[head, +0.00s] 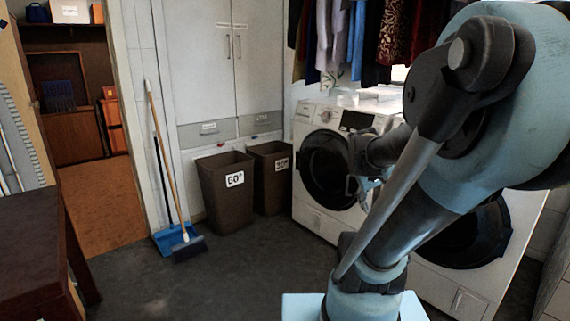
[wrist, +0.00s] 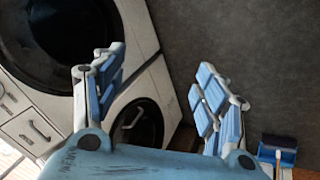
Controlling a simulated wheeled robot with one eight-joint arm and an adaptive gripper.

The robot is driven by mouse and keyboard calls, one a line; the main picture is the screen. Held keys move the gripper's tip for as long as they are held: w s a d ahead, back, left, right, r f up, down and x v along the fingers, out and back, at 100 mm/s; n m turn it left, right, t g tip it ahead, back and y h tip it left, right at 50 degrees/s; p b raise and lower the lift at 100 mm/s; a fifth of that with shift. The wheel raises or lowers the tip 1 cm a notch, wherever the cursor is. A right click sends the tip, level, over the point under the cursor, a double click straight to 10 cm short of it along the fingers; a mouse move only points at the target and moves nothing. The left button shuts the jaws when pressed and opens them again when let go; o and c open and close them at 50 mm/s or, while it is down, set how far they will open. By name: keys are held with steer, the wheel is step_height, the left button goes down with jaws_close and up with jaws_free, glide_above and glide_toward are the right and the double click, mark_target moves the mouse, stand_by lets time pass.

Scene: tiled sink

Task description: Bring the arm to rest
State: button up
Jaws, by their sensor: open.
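My gripper (wrist: 163,95) shows in the wrist view with its two blue-padded fingers spread apart and nothing between them. In the head view my gripper (head: 365,194) is small and partly hidden by my arm, in front of the left washing machine. My arm is folded on the right side of the head view, its large upper links covering part of the machines.
Two white front-loading machines stand at the right; the left one (head: 312,127) is nearest the bins. Two brown bins (head: 226,205) stand by the white cabinet (head: 208,60). A broom and blue dustpan (head: 170,238) lean left. The dark floor (head: 240,275) is clear.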

steer(key=s+a+f+m+g+y, duration=0.1)
steer(key=s+a+f+y, duration=0.3)
steer(key=s+a, duration=0.6)
steer(key=shift+s+a+f+m+g, duration=0.35)
steer(key=shift+a+f, duration=0.15)
steer(key=shift+f, duration=0.3)
